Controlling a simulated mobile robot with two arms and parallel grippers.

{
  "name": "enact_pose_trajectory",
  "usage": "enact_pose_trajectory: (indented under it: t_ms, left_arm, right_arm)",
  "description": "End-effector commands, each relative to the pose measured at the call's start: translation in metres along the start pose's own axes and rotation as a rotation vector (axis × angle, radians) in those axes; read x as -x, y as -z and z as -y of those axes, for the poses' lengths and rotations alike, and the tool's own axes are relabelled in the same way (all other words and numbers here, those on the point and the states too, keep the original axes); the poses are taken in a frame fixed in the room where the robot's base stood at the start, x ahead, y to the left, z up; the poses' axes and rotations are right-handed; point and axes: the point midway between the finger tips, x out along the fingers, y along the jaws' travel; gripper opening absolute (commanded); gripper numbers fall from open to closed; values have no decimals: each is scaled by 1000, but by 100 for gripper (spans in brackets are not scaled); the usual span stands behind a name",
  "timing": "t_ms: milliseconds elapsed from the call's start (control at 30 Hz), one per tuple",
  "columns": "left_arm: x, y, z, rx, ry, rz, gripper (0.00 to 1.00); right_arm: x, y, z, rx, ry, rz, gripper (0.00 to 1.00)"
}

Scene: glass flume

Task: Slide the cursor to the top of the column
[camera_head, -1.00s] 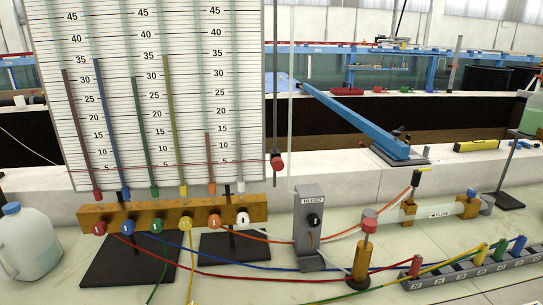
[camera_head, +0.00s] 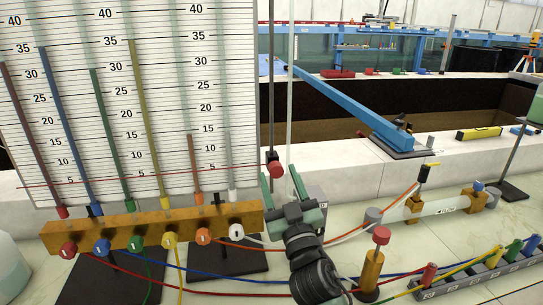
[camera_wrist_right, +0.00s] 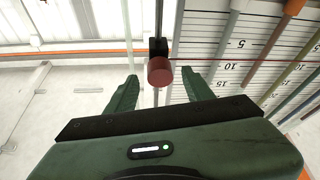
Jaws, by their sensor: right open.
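The cursor is a red knob (camera_head: 276,169) on a dark block, on a thin vertical rod (camera_head: 271,80) at the right edge of the manometer board (camera_head: 240,95). Its thin red line crosses the board low, near the 5 marks. My right gripper (camera_head: 281,182), green, is open just below and around the knob. In the right wrist view the red knob (camera_wrist_right: 160,71) sits between the two open fingertips (camera_wrist_right: 160,82), with no clear contact. The fingers do not press on it. My left gripper is not in view.
An orange manifold bar (camera_head: 150,228) with several coloured valves and hoses runs below the board. A vertical glass tube (camera_head: 291,90) stands close right of the rod. A red-topped brass post (camera_head: 372,270) stands right of my wrist. A blue beam (camera_head: 345,100) lies behind.

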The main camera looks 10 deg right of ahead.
Motion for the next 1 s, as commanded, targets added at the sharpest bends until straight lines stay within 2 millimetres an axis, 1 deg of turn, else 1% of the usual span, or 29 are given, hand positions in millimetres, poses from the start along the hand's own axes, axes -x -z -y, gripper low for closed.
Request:
enact_pose_trajectory:
  t_ms: [33,100,200,300,400,567,700,733,767,800,867,900,1000]
  left_arm:
    - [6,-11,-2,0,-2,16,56]
    - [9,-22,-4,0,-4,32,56]
    - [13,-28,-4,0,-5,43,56]
    - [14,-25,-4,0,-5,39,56]
    - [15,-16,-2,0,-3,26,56]
    - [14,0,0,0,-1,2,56]
    - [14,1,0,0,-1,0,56]
    - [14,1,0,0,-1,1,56]
    - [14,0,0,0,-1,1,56]
    - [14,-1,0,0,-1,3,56]
    - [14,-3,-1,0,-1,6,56]
    - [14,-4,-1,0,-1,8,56]
    - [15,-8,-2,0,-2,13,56]
  right_arm:
    - [-11,4,-1,1,-1,-1,52]
    - [-23,3,-1,0,-1,0,52]
    - [-38,3,-1,1,-1,-1,52]
    - [-50,2,-1,0,-1,0,52]
    - [-56,1,-1,0,-1,1,52]
    - [-59,0,-1,-1,-1,2,52]
    - [-59,0,-1,-1,-1,2,52]
    - [-59,0,-1,-1,-1,2,47]
    - [-59,0,-1,-1,-1,2,38]
    - [-59,0,-1,-1,-1,2,27]
    - [-59,0,0,-1,-1,2,10]
    - [-59,0,0,-1,-1,2,0]
    - [-59,0,0,-1,-1,2,0]
